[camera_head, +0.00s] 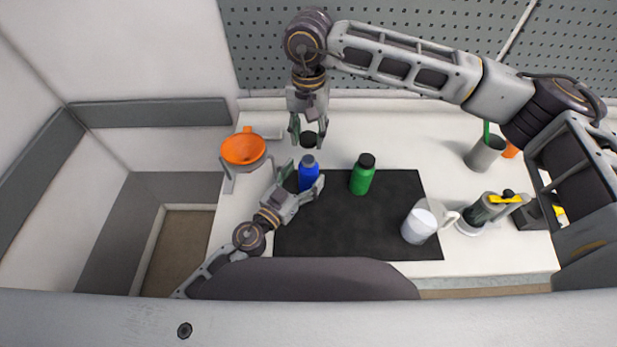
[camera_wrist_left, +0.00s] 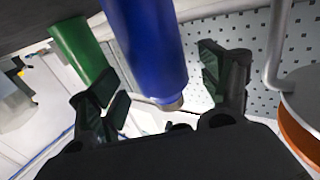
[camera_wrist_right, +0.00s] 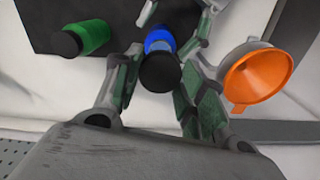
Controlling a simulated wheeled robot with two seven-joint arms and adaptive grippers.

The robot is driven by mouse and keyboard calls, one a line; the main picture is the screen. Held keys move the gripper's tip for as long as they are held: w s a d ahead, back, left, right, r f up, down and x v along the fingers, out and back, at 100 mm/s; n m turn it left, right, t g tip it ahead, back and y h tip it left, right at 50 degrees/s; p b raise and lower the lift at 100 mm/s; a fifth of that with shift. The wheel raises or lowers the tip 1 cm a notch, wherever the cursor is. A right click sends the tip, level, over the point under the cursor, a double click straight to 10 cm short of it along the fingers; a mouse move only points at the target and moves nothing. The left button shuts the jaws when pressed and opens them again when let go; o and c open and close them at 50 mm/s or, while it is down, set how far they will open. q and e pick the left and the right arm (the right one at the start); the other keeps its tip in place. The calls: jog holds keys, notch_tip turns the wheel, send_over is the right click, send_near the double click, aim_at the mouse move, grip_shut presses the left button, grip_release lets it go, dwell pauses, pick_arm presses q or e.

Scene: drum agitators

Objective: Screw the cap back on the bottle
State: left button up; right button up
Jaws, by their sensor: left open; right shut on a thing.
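The blue bottle (camera_head: 308,176) stands upright near the back left corner of the black mat, its grey neck bare. It also shows in the left wrist view (camera_wrist_left: 148,48). My left gripper (camera_head: 304,180) is open, with one finger on each side of the bottle. My right gripper (camera_wrist_right: 158,78) is shut on a black cap (camera_wrist_right: 160,72) and comes from above. In the head view the cap (camera_head: 308,139) is above and slightly behind the bottle's neck, apart from it. In the right wrist view the cap hides part of the bottle (camera_wrist_right: 158,38).
A green bottle (camera_head: 362,176) with a black lid stands right of the blue one on the mat (camera_head: 340,235). An orange funnel (camera_head: 243,149) in a stand is at the left.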

pick_arm(q)
jog(key=shift+x, duration=1.05)
jog(key=shift+w, duration=0.1)
jog(key=c, duration=1.5)
jog(key=shift+c, duration=0.2)
pick_arm(e)
jog(key=shift+f, duration=2.5)
